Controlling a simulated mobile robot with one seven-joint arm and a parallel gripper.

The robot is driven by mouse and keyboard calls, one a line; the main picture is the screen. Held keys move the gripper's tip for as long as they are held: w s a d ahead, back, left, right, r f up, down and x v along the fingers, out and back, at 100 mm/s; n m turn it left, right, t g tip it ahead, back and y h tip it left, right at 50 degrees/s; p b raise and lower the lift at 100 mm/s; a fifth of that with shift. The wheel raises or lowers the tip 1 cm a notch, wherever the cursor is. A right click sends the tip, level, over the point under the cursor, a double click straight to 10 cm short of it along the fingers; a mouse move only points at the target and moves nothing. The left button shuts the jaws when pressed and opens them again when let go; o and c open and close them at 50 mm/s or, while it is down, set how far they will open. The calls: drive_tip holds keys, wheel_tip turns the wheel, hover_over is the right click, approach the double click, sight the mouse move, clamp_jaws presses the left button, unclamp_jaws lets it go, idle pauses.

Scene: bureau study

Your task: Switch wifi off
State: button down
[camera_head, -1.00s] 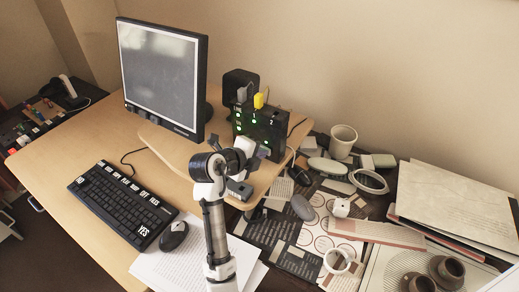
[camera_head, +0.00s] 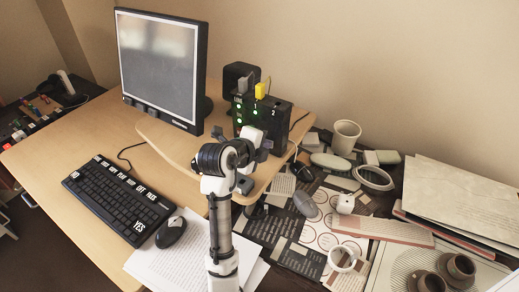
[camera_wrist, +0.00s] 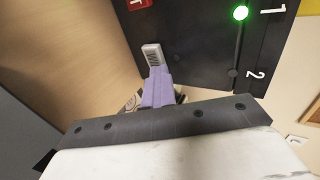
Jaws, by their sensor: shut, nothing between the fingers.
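A black box (camera_head: 268,125) with green lights and numbers stands on the raised wooden shelf beside the monitor. My gripper (camera_head: 264,152) is shut and empty at the lower front of the box, partly hidden by my wrist. In the wrist view, my gripper's shut fingers (camera_wrist: 153,60) point at the dark box face (camera_wrist: 190,40). A red label (camera_wrist: 138,4), a lit green light (camera_wrist: 240,12) and the numbers 1 and 2 show there. I cannot tell whether the fingertips touch the box. No wifi label is readable.
The monitor (camera_head: 160,65) stands left of the box. A keyboard (camera_head: 118,200) and a mouse (camera_head: 171,232) lie on the desk in front. A white mug (camera_head: 345,138) and cluttered papers lie to the right. A black speaker-like block (camera_head: 238,80) stands behind the box.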

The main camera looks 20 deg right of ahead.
drive_tip(key=shift+d, duration=0.3)
